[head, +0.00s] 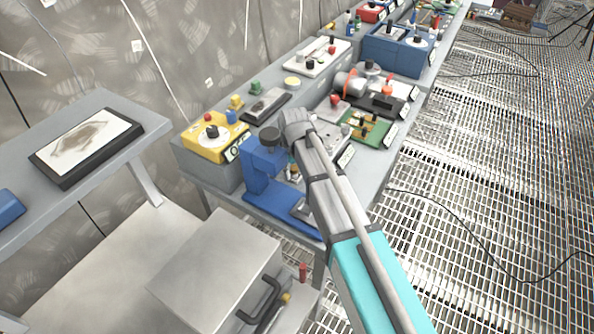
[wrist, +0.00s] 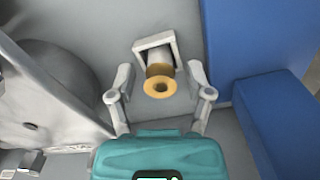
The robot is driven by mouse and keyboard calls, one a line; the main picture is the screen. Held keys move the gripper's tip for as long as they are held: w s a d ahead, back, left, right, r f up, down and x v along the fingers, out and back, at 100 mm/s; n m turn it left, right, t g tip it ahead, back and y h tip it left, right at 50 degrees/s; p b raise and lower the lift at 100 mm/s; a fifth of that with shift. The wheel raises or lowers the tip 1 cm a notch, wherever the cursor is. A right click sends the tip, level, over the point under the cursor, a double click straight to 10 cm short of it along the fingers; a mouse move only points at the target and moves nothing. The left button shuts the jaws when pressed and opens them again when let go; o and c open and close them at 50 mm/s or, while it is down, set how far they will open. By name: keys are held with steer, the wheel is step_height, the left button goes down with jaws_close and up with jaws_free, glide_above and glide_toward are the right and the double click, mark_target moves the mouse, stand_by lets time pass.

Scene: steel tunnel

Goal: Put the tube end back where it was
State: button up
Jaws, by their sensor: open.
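The tube end (wrist: 158,87), a tan ring with a dark hole on a brown and grey cylinder, shows in the wrist view. Its far end meets a pale square frame (wrist: 141,50); I cannot tell whether it sits inside the frame or in front of it. My gripper (wrist: 161,74) is open, with one finger to the left and one to the right of the tube end. I see gaps on both sides and no clear contact. In the head view my arm hides the gripper, and I cannot make out the tube end for sure.
A blue stand (head: 258,170) is close left of my arm; blue blocks (wrist: 270,105) are close right of the gripper in the wrist view. A yellow box (head: 205,145) and a green board (head: 362,129) are on the grey bench. Grated floor (head: 480,190) is open at right.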

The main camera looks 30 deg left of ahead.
mark_target(295, 168)
steer(key=shift+r, duration=0.2)
step_height(295, 168, up, 12)
steer(key=p, duration=1.2)
steer(key=shift+f, duration=0.1)
stand_by(0.7)
steer(key=w+d+m, duration=0.2)
steer(key=d+m, duration=0.2)
steer(key=d, duration=0.9)
steer(key=w+d+m, duration=0.2)
steer(key=d+m, duration=0.1)
steer(key=d, duration=1)
steer(key=s+d+m, duration=0.3)
steer(key=d, duration=0.8)
steer(key=s+d+m, duration=0.3)
steer(key=d+m, duration=0.1)
steer(key=d, duration=0.7)
